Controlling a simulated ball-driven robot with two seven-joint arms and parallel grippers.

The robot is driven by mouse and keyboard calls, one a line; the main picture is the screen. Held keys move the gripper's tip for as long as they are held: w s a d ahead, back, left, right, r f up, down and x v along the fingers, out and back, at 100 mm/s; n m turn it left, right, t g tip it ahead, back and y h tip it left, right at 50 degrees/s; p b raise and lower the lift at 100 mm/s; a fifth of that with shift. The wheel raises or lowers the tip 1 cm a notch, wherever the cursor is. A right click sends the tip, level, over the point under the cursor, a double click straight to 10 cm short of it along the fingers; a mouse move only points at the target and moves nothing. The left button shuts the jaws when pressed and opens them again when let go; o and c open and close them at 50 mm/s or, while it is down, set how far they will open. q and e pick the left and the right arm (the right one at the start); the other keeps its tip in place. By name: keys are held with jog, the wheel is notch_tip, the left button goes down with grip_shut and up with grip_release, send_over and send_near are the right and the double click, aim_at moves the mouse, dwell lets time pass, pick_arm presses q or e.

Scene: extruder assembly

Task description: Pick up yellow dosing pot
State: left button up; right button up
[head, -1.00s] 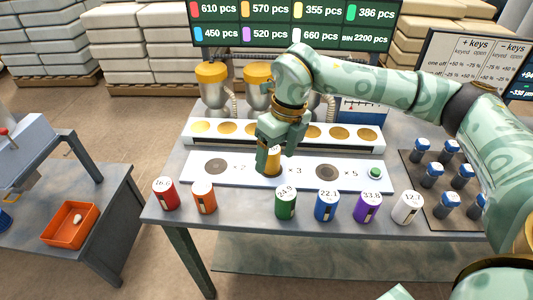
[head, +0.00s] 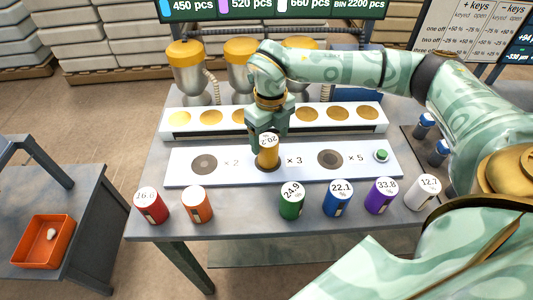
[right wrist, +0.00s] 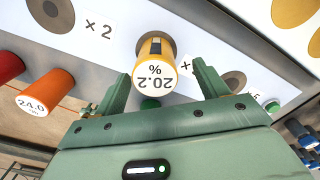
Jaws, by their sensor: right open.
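The yellow dosing pot (head: 268,154) stands upright on the middle round spot of the white panel, beside the "× 3" mark. Its white top reads 20.2 %. In the right wrist view the yellow pot (right wrist: 155,63) lies ahead of the jaws, in line with the gap between the fingers. My right gripper (head: 268,132) is open at the pot's upper part, with a finger on either side. In the right wrist view the right gripper (right wrist: 161,72) shows clear gaps to the pot. My left gripper is not in view.
A red pot (head: 151,206), orange pot (head: 197,205), green pot (head: 292,201), blue pot (head: 337,199), purple pot (head: 380,196) and white pot (head: 422,193) line the table's front edge. A strip with gold discs (head: 211,117) lies behind the panel. A green button (head: 381,155) sits right.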

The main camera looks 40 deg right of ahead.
aim_at(268, 152)
jog(key=shift+f, duration=0.6)
jog(key=f, duration=0.1)
jog(key=f+b, duration=0.1)
jog(key=f, duration=0.2)
jog(key=shift+a+f+b, duration=0.25)
jog(key=shift+a+b, duration=0.05)
jog(key=shift+b, duration=0.1)
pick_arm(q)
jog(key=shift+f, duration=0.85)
pick_arm(e)
jog(key=shift+r, duration=0.15)
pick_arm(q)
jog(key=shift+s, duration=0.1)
pick_arm(e)
jog(key=c, duration=1.1)
jog(key=shift+c, duration=0.2)
